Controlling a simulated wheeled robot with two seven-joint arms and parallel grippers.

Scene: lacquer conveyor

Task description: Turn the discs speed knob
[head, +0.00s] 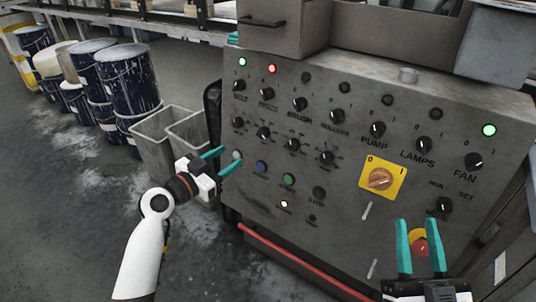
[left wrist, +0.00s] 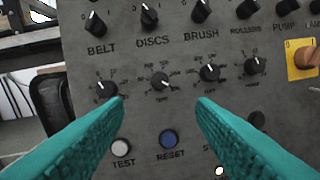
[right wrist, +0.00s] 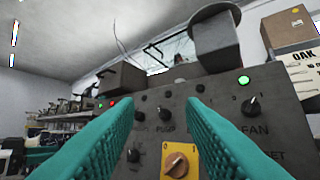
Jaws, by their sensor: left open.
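The discs speed knob is a small black knob in the second row of the grey panel, below the DISCS switch (left wrist: 150,15). This speed knob (left wrist: 160,82) shows between my left fingers in the left wrist view and also in the head view (head: 263,132). My left gripper (head: 231,154) is open and empty in front of the panel's left side, just below and left of the knob, apart from it. My right gripper (head: 418,224) is open and empty, in front of the panel's lower right, with a red button on yellow (head: 420,244) behind its fingers.
Similar knobs sit beside it, left (left wrist: 105,90) and right (left wrist: 209,72). White TEST (left wrist: 121,148) and blue RESET (left wrist: 168,139) buttons lie just below. A yellow-plated orange rotary switch (head: 380,179) is between my grippers. Grey bins (head: 152,140) and drums (head: 127,80) stand left.

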